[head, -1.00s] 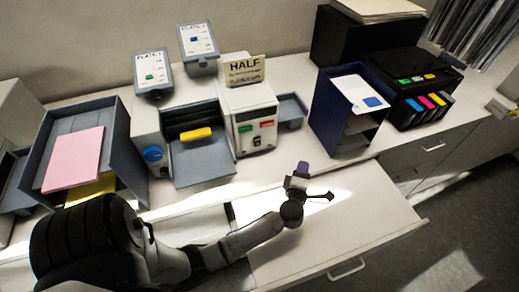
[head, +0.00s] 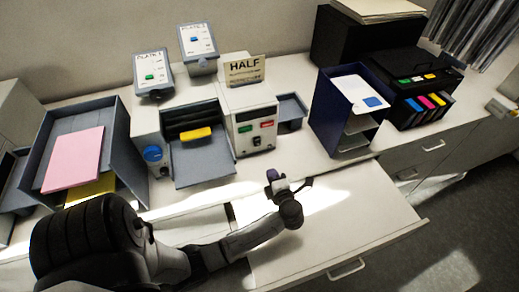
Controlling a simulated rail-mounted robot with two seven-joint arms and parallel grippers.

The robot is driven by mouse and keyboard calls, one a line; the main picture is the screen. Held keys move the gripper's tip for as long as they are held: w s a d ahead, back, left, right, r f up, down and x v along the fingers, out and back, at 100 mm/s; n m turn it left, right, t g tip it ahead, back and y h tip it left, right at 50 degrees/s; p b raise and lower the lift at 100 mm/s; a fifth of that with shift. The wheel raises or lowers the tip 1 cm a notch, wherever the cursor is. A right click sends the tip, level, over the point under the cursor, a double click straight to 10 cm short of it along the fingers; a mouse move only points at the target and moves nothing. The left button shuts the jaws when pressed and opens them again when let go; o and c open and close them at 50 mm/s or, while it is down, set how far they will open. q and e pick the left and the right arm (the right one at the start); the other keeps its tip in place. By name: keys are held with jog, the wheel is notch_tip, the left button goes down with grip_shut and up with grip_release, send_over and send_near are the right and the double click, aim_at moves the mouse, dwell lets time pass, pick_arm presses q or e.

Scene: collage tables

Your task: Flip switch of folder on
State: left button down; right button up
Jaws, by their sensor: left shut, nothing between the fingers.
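The folder (head: 262,97) is a white and grey machine with a "HALF" sign (head: 244,70) on top. Its front panel has a green button, a red button (head: 267,124) and a small switch (head: 257,141) below them. The switch's position is too small to tell. A grey tray with a yellow piece (head: 195,134) is to the panel's left. My left gripper (head: 280,180) is shut and empty, in front of and below the panel, apart from it, above the front edge of the counter. My right gripper is not in view.
A blue paper rack (head: 320,112) and a black printer (head: 408,92) stand to the right. A grey tray with pink paper (head: 73,158) is at the left.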

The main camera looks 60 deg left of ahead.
aim_at(258, 145)
pick_arm(q)
jog(key=a, duration=0.4)
jog(key=w+a+f+p, duration=0.1)
jog(key=a, duration=0.3)
jog(key=a+p, duration=0.1)
jog(key=a, duration=0.3)
jog(key=shift+w+f, duration=0.2)
jog(key=shift+w, duration=0.1)
jog(key=shift+w+a+f, duration=0.15)
jog(key=shift+a+f, duration=0.1)
jog(key=shift+a, duration=0.6)
